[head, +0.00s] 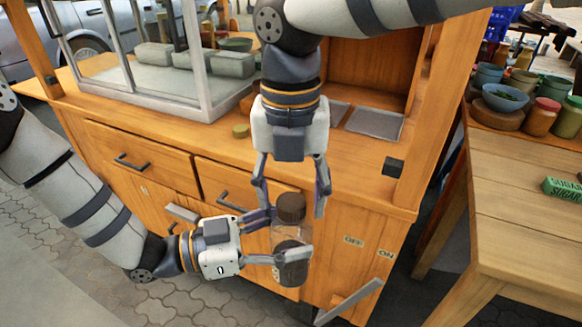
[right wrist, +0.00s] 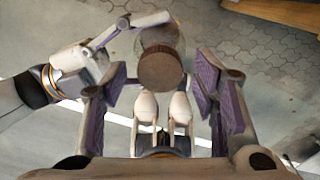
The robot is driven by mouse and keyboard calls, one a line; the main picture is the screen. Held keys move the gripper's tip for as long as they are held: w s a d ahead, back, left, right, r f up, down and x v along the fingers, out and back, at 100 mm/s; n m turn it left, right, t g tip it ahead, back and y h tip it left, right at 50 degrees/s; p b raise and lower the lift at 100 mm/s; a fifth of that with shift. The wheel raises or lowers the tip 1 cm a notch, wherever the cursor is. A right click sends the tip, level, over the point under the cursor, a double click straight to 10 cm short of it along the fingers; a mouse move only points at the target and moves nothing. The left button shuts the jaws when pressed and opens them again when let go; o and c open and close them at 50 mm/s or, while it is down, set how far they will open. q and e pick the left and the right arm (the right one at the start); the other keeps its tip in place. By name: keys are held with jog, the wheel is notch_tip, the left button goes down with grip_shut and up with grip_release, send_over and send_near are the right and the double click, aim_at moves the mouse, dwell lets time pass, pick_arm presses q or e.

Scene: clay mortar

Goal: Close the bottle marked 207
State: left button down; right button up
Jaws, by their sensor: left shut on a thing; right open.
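A clear bottle (head: 288,240) with dark contents in its lower part is held in the air in front of the wooden cart. A brown cap (head: 291,207) sits at its top; how tightly it sits I cannot tell. No number is readable on the bottle. My left gripper (head: 285,236) is shut on the bottle's body from the left. My right gripper (head: 292,200) points down from above, open, with one finger on each side of the cap. In the right wrist view the cap (right wrist: 161,68) lies between and slightly beyond the open fingers.
The cart (head: 345,185) with drawers and a glass case stands right behind the bottle. A small greenish lid-like piece (head: 241,131) lies on its top.

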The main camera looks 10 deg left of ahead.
jog(key=shift+f, duration=0.45)
jog(key=shift+c, duration=0.5)
jog(key=c, duration=1.1)
jog(key=m, duration=0.6)
jog(key=shift+m, duration=0.4)
jog(key=m, duration=0.8)
jog(key=shift+m, duration=0.3)
jog(key=m, duration=1)
jog(key=shift+m, duration=0.3)
